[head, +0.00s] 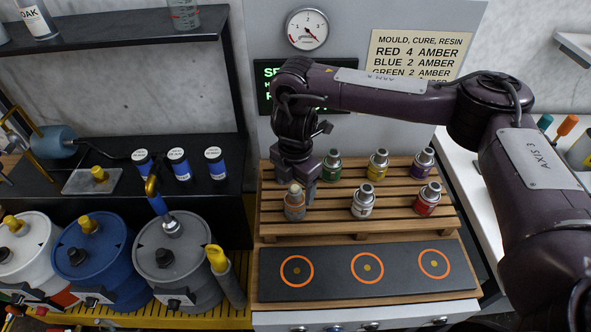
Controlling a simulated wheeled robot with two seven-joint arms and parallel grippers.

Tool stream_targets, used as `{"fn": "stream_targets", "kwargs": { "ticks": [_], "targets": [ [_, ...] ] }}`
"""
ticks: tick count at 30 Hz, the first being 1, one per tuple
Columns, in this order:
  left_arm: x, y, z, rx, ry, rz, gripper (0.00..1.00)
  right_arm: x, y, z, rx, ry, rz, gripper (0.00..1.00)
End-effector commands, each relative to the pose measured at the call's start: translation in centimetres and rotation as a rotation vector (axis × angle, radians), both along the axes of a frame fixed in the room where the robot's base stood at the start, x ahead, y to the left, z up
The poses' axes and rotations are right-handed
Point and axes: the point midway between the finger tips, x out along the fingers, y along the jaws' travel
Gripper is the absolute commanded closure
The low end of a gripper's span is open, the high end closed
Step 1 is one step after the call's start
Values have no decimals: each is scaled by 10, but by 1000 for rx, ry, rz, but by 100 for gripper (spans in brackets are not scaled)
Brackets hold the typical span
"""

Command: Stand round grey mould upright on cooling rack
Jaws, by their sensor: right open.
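The wooden slatted rack (330,226) stands in the middle of the bench and holds several small round capped containers. A grey one with a tan top (294,207) stands upright at the front left of the rack. A pale grey-white one (363,205) stands upright at the front middle. I cannot tell for sure which is the grey mould. My right gripper (305,196) points down at the front left container, with its open fingers close around or just behind its top; contact cannot be told. My left gripper is not in view.
Green (332,168), yellow (378,166), purple (422,164) and red (427,202) containers share the rack. A dark mat (330,283) with orange rings lies empty in front. Large drums (172,260) stand left. A sign (415,55) and gauge (307,29) are behind.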

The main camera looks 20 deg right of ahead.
Motion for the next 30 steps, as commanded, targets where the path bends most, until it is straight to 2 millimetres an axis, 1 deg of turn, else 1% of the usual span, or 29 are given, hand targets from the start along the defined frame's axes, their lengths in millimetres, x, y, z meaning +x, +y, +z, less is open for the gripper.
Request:
{"fn": "stream_targets", "kwargs": {
  "ticks": [1,3,6,9,14,30],
  "targets": [
    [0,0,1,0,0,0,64,1,-1,12,-3,-5,1,31],
    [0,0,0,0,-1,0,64,1,-1,24,-2,-5,1,31],
    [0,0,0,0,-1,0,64,1,-1,37,-3,-4,0,31],
    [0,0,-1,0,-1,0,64,0,0,46,-1,-2,-1,31],
    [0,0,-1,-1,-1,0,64,0,0,52,-1,0,0,31],
    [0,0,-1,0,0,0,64,0,0,53,0,1,-1,31]
  ]
}}
